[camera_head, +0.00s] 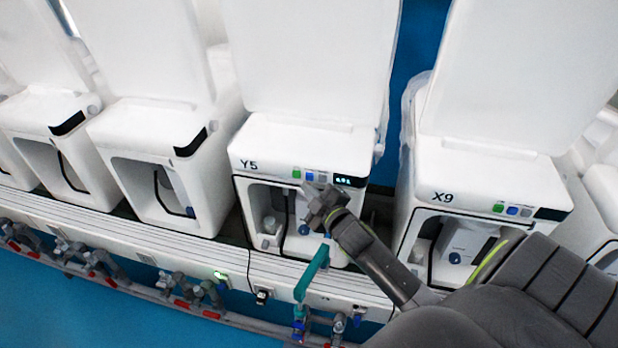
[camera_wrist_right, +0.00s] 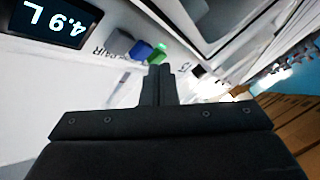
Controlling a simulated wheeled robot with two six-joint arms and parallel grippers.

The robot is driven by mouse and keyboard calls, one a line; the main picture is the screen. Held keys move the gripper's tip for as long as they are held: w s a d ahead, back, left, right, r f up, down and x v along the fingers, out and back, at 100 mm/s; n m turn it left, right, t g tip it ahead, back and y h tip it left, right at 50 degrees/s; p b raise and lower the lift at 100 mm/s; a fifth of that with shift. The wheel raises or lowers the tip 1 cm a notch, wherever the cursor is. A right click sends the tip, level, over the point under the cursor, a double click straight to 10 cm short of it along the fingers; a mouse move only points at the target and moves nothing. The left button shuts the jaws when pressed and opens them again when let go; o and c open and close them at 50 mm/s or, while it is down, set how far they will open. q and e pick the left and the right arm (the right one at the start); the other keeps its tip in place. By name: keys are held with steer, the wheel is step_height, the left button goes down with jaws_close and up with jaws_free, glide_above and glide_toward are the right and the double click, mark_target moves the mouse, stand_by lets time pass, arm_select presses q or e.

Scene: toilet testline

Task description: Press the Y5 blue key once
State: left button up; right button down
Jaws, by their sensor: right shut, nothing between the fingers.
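The Y5 unit (camera_head: 262,150) is a white toilet-like test unit in the middle of the head view. Its front strip has a green key, the blue key (camera_head: 309,175), a grey key and a lit display. The blue key also shows in the right wrist view (camera_wrist_right: 141,50), between the grey and green keys. My right gripper (camera_head: 318,196) is shut and empty, just below and in front of the key strip. In the right wrist view its fingertips (camera_wrist_right: 160,70) are close to the green and blue keys. Contact with a key cannot be told. My left gripper is out of view.
The X9 unit (camera_head: 480,185) on the right has similar green, blue and grey keys. More white units stand to the left. A teal-handled valve (camera_head: 312,272) rises below Y5. The display (camera_wrist_right: 55,22) reads 4.9 L in the wrist view.

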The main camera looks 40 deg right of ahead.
steer(key=shift+d, duration=0.1)
stand_by(0.3)
steer(key=shift+w+d, duration=0.25)
steer(key=shift+w+d, duration=0.3)
stand_by(0.8)
steer(key=shift+s+a, duration=0.6)
steer(key=shift+a, duration=0.05)
steer(key=shift+a+p, duration=0.1)
steer(key=shift+p, duration=0.2)
steer(key=s+a+p, duration=0.2)
steer(key=s+a, duration=0.1)
steer(key=shift+s+a, duration=0.1)
steer(key=shift+a, duration=0.2)
